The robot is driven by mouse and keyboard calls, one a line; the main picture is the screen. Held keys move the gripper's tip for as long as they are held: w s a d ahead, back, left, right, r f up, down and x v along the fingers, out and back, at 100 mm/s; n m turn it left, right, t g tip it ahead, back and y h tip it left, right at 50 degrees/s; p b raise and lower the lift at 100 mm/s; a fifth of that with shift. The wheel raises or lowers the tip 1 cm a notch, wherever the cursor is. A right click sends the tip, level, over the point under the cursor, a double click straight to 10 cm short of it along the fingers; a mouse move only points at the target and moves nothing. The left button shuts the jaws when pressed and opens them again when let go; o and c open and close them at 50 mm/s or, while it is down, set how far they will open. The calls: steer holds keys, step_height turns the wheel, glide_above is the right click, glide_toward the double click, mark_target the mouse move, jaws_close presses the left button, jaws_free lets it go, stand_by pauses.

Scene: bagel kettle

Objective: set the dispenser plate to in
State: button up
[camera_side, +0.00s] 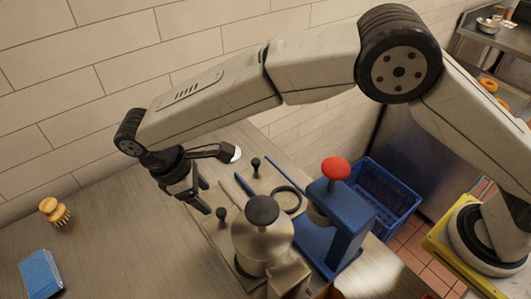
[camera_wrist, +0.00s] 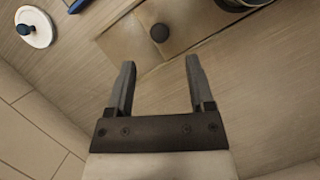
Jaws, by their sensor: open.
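The blue dispenser (camera_side: 330,225) has a red knob on top and stands right of centre in the side view. Two blue rails run from it toward the back left, with a small black knob (camera_side: 256,163) between them. I take this knob to belong to the dispenser plate; how far the plate is slid cannot be told. My gripper (camera_side: 203,195) is open and empty, left of the rails and apart from them. The wrist view shows its two fingers (camera_wrist: 160,62) spread, with another black knob (camera_wrist: 160,32) on a tan panel beyond them. The blue rail end (camera_wrist: 78,5) shows at the top.
A metal kettle (camera_side: 262,243) with a black lid knob stands left of the dispenser. A white disc (camera_wrist: 33,27) with a dark knob lies behind the rails. A blue crate (camera_side: 385,190) is at the right.

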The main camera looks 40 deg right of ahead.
mark_target(220, 211)
steer(key=shift+a+n, duration=0.1)
steer(key=shift+n, duration=0.3)
steer(key=shift+x, duration=3.85)
jaws_close()
